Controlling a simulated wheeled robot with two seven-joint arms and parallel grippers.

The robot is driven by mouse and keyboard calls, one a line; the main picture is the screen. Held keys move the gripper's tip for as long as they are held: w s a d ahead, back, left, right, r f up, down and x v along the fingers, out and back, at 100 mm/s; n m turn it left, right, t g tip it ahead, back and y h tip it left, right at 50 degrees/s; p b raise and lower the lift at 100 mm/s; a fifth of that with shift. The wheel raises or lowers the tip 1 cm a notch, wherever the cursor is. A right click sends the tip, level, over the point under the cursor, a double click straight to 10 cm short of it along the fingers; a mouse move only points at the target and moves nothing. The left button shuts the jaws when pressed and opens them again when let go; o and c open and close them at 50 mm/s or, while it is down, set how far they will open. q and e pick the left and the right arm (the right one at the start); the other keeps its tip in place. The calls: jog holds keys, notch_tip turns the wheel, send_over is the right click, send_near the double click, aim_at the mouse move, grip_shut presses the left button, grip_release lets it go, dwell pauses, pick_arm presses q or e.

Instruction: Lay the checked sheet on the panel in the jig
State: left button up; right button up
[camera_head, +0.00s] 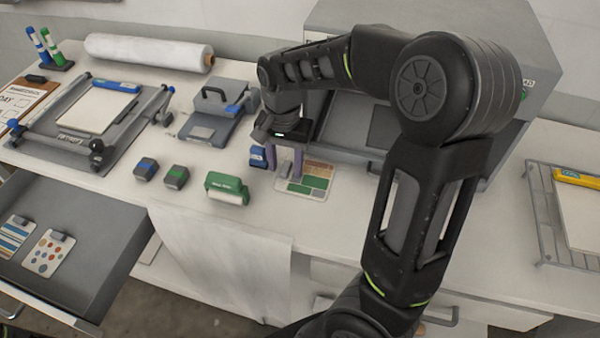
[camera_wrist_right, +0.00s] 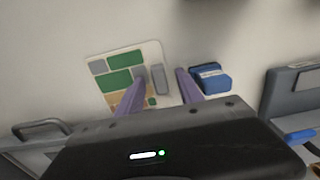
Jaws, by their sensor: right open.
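The checked sheet (camera_head: 317,178), a pale card with green, grey and brown blocks, lies flat on the bench below my right gripper (camera_head: 288,168). It also shows in the right wrist view (camera_wrist_right: 112,62), with a grey tab (camera_wrist_right: 158,80) near one edge. My right gripper's purple fingers (camera_wrist_right: 161,78) are open and point down, with the tab seen between them; I cannot tell whether they touch it. A cream panel (camera_head: 95,110) lies in the frame-like jig (camera_head: 60,143) at the left. My left gripper is not in view.
A blue block (camera_wrist_right: 211,78) stands close beside the fingers. A green roller (camera_head: 227,188), two small blocks (camera_head: 146,169) and a grey press (camera_head: 208,128) lie between sheet and jig. An open drawer (camera_head: 95,215) holds striped and dotted cards. Another framed panel (camera_head: 582,215) is at right.

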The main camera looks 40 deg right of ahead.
jog(key=shift+c, duration=0.3)
grip_shut()
dwell(0.3)
